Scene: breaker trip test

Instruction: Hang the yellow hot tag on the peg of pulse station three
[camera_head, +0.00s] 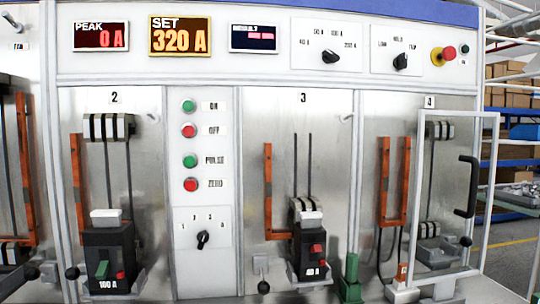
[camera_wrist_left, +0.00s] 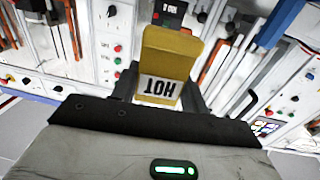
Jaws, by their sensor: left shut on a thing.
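The yellow hot tag (camera_wrist_left: 170,52) is in the left wrist view, with a white label reading HOT upside down. My left gripper (camera_wrist_left: 161,92) is shut on the tag's label end, one dark finger on each side. The tag's far end points away from the gripper toward the panel. In the head view, pulse station three is the bay under the number 3 (camera_head: 303,97). A small light peg (camera_head: 347,117) juts out at its upper right, with nothing on it. Neither gripper shows in the head view.
Station three holds a black breaker (camera_head: 308,250) with a red lever and an orange bar (camera_head: 268,190). A column of buttons (camera_head: 189,146) stands to its left. At right, a white-framed clear door (camera_head: 490,180) with a black handle stands in front of station four.

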